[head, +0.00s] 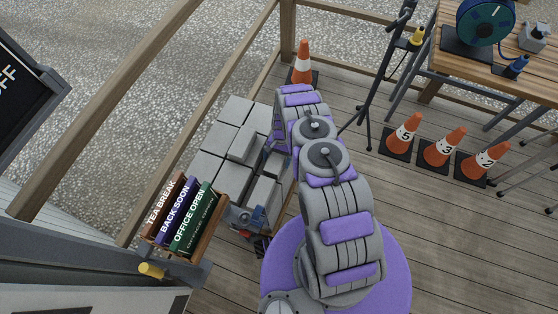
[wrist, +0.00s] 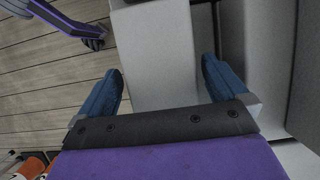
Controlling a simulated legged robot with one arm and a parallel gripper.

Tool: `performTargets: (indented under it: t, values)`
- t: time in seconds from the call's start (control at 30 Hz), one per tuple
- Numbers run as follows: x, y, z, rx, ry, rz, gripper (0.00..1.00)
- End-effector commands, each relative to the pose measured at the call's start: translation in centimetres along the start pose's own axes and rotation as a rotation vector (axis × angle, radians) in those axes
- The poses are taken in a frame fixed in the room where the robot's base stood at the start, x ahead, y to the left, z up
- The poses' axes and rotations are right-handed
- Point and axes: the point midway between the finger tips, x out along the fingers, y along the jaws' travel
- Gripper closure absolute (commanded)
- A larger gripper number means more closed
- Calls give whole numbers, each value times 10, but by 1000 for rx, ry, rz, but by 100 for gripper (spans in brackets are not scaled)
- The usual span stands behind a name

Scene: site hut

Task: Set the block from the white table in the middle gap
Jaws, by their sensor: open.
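My gripper (wrist: 160,85) is open in the wrist view, its two blue fingers apart. A pale grey block (wrist: 160,50) lies between and beyond the fingertips; I cannot tell whether they touch it. In the head view my gripper is mostly hidden by my arm, over the right side of a group of pale grey blocks (head: 205,166). One block (head: 244,143) stands higher than those around it. Narrow dark gaps run between some blocks; I cannot tell which is the middle gap. No separate white table can be made out under them.
A wooden box of signs (head: 180,215) stands at the lower left of the blocks. An orange cone (head: 303,62) stands behind them. Several numbered cones (head: 441,148) and a wooden table (head: 500,62) are at the right. The plank floor (head: 450,230) at lower right is clear.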

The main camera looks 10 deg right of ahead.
Motion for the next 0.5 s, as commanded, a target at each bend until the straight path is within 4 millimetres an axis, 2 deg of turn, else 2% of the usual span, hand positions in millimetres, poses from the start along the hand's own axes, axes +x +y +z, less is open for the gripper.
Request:
performTargets:
  t: [0.5]
  values:
    - [-112, 0, 1, -2, 3, -6, 0]
